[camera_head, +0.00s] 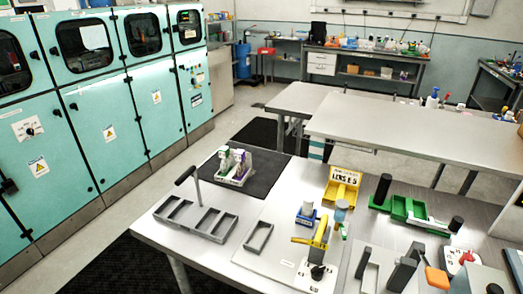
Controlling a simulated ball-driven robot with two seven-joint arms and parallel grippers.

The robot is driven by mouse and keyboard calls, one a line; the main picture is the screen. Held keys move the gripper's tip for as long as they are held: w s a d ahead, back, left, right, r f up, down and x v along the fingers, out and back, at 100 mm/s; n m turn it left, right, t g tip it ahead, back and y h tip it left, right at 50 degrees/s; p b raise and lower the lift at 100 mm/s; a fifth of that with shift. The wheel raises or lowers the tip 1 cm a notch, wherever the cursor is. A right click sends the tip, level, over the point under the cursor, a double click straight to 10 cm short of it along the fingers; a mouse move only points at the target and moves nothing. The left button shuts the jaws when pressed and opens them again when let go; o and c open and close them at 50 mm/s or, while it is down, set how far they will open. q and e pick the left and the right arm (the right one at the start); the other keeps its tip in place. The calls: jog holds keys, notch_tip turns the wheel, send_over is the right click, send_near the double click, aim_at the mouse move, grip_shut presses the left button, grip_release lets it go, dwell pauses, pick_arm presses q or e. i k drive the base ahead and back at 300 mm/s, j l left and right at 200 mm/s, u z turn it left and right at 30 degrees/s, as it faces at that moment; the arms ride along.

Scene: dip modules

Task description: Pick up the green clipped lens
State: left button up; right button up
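No gripper of mine shows in the head view. I cannot tell for certain which thing is the green clipped lens. A small green-and-white upright piece (224,158) stands in a pale holder (237,180) on the dark mat, beside a white-and-purple piece (241,160). A small green part (344,231) also shows just below a grey-blue cylinder (341,210) near the table's middle. Both green things are too small to make out a lens or clip.
A grey compartment tray (204,221) with an upright black-topped handle stands at the table's left. A yellow bin (342,186), a yellow lever device (317,240) and a green tray (408,209) crowd the middle and right. The dark mat (268,170) has bare room around the holder.

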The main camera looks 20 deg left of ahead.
aim_at(224, 151)
jog(key=j+u, duration=0.1)
jog(key=u, duration=0.35)
jog(key=j+u, duration=0.15)
jog(key=u, duration=0.25)
jog(key=j+u, duration=0.1)
jog(key=u, duration=0.35)
jog(key=i+j+u, duration=0.35)
jog(key=j, duration=0.25)
jog(key=i+j+u, duration=0.35)
jog(key=j, duration=0.2)
jog(key=i+j+u, duration=0.35)
jog(key=i+j+z, duration=0.1)
jog(key=i, duration=0.4)
jog(key=i+j+z, duration=0.1)
jog(key=i+j, duration=0.2)
jog(key=i, duration=0.25)
jog(key=i+l+z, duration=0.15)
jog(key=z, duration=0.3)
jog(key=i+z, duration=0.7)
jog(key=z, duration=0.15)
jog(key=i+j+z, duration=0.1)
jog(key=i+z, duration=0.2)
jog(key=z, duration=0.15)
